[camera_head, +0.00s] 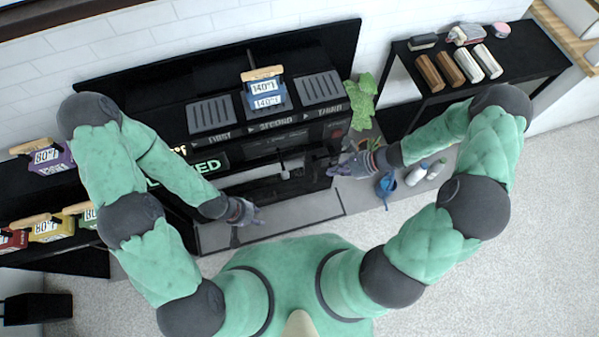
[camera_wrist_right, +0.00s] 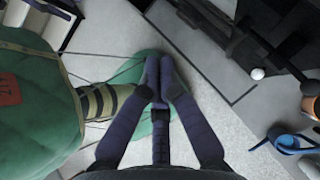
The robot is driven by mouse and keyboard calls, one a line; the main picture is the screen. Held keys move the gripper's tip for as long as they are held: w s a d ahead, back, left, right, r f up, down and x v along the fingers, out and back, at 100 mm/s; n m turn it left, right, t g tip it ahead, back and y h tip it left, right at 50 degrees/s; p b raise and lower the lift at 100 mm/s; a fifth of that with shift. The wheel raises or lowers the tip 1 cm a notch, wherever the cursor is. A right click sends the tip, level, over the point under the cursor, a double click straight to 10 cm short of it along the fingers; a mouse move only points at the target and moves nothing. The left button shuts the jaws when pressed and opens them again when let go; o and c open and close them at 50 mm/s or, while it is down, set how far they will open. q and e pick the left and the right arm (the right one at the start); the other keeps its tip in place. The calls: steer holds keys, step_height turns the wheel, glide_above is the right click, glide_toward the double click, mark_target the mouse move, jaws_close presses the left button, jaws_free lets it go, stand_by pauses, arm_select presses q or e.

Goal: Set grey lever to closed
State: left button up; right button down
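The black machine (camera_head: 262,145) has a recessed front bay where a pale grey bar (camera_head: 240,177) shows; I cannot tell whether this is the grey lever. A green lit sign (camera_head: 207,166) beside it ends in "ED"; its start is hidden behind my left arm. My left gripper (camera_head: 248,217) is open and empty, in front of the bay's left side.
Labelled slots hold a blue block (camera_head: 265,92) on top of the machine. A black shelf (camera_head: 483,85) stands farther right; coloured weights (camera_head: 46,229) are at left.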

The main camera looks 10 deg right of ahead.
arm_select(q)
steer(key=shift+f+b, duration=2.05)
arm_select(e)
steer(key=w+a+f, duration=0.3)
steer(key=a+f, duration=0.2)
steer(key=a, duration=0.6)
steer(key=shift+f, duration=0.2)
